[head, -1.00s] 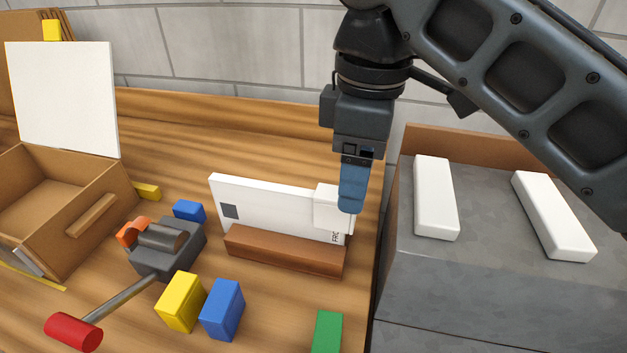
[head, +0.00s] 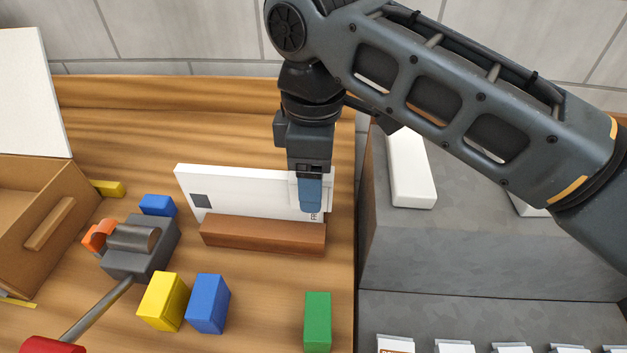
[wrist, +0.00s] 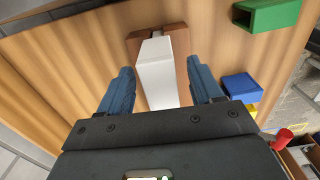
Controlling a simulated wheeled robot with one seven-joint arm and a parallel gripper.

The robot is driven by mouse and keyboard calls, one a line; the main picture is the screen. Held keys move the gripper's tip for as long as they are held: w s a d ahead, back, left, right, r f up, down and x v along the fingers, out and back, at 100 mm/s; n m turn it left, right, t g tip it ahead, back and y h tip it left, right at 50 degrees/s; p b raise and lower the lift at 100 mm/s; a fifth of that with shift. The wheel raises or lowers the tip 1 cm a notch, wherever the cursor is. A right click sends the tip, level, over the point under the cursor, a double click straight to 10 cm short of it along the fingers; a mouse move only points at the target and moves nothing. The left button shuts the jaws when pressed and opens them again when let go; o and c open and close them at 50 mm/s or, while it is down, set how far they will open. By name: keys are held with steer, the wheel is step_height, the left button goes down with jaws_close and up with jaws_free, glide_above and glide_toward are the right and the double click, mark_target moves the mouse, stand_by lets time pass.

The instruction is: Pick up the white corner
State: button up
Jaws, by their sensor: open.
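A white board (head: 240,190) with a grey square stands upright in a brown wooden holder (head: 262,236). The white corner (head: 293,190) is at the board's right end, mostly hidden behind my gripper in the head view. In the wrist view the white corner (wrist: 157,72) lies between the two blue fingers, above the brown holder (wrist: 181,58). My gripper (head: 310,207) points down at that end of the board. It is open, with a gap visible on both sides of the white corner in the wrist view.
A green block (head: 318,322), a blue block (head: 208,304) and a yellow block (head: 163,301) stand in front of the holder. A grey clamp-like tool (head: 140,248) is on the left, near an open wooden box (head: 50,225). A grey stepped stand (head: 470,245) with white bars is on the right.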

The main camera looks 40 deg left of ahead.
steer(key=c, duration=1.1)
